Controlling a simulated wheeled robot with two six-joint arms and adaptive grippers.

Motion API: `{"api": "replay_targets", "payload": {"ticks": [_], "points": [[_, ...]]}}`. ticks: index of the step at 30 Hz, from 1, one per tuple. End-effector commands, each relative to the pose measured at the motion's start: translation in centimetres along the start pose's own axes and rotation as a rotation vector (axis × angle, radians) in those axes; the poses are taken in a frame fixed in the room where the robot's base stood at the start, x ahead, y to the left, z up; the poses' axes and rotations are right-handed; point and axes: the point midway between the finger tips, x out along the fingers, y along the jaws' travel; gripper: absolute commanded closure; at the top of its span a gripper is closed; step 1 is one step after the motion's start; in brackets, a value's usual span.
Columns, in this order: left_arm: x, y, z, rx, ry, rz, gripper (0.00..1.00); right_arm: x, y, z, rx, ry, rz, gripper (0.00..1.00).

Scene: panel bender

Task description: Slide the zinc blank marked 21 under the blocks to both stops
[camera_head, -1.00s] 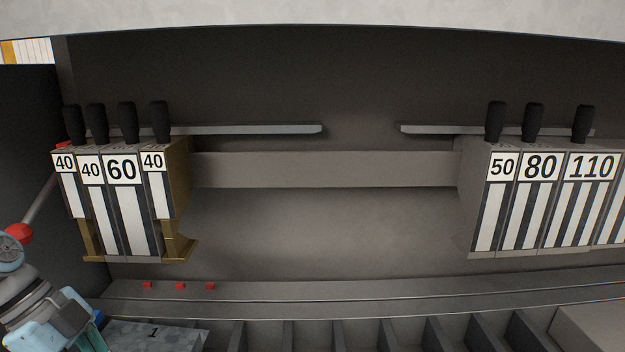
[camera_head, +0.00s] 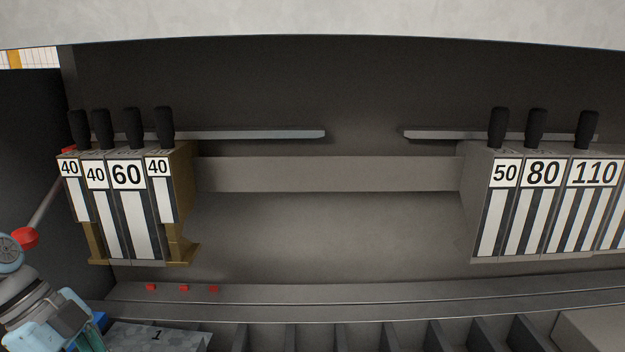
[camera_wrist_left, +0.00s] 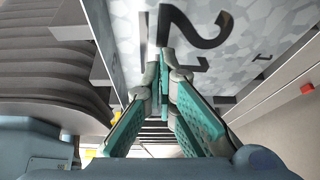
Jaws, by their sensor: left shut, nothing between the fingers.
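The zinc blank (camera_head: 180,341) is a mottled grey sheet at the lower left of the head view, just in front of the machine's front ledge. Part of its mark, a 1, shows there. In the left wrist view the blank (camera_wrist_left: 245,30) fills the top, with a large 21. My left gripper (camera_wrist_left: 163,65) is shut and empty, its fingertips at the blank's marked face; whether they touch is unclear. In the head view only part of it (camera_head: 88,338) shows, left of the blank. The left blocks (camera_head: 126,215) are marked 40, 40, 60, 40; the right blocks (camera_head: 540,215) include 50, 80, 110.
Small red pieces (camera_head: 183,288) sit along the front ledge (camera_head: 350,305). Dark slots (camera_head: 340,338) run along the front below it. A wide gap lies between the block groups, with a grey bar (camera_head: 325,174) behind it. I cannot identify the stops.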

Motion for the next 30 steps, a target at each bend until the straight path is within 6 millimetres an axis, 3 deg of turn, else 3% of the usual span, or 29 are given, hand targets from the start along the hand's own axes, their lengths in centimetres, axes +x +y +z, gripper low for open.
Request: {"api": "replay_targets", "payload": {"ticks": [13, 25, 30], "points": [[-5.2, 0.0, -2.9, 0.0, 0.0, -0.001, 1.0, -4.9, 0.4, -0.5, 0.0, 0.0, 0.0, 0.6], [-5.8, 0.0, -3.2, 0.0, 0.0, -0.001, 1.0, -5.4, 0.4, -0.6, 0.0, 0.0, 0.0, 0.6], [-8.6, 0.0, -4.7, 0.0, 0.0, -0.001, 1.0, -8.6, 0.7, -0.9, 0.0, 0.0, 0.0, 0.6]]}}
